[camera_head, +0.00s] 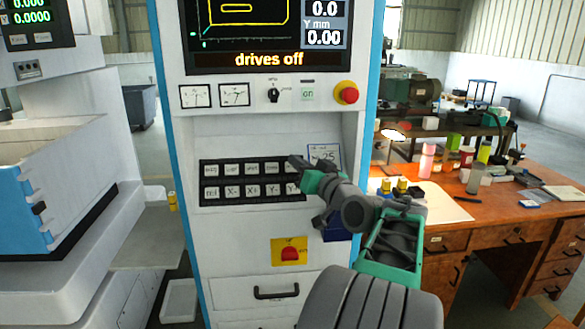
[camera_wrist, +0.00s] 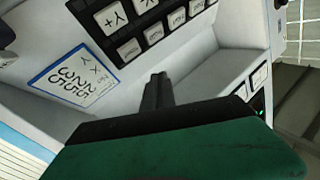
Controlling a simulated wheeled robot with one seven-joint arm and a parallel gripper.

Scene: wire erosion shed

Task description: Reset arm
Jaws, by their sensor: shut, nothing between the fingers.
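My gripper (camera_head: 293,160) is shut and empty, in front of the right end of the black key panel (camera_head: 250,181) on the control cabinet. My arm reaches up to it from the lower right. In the wrist view the closed fingers (camera_wrist: 157,92) show at the middle, beside the white keys of the panel (camera_wrist: 150,30). I cannot tell whether the fingertips touch the panel. A blue-edged label card (camera_head: 324,155) is just right of the fingers; it also shows in the wrist view (camera_wrist: 75,80).
The cabinet screen (camera_head: 268,58) reads "drives off". Below it are a red knob (camera_head: 346,92) and a green "on" button (camera_head: 308,91). A red switch on a yellow plate (camera_head: 290,253) sits lower. A cluttered wooden desk (camera_head: 500,215) stands right; a white machine (camera_head: 60,160) stands left.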

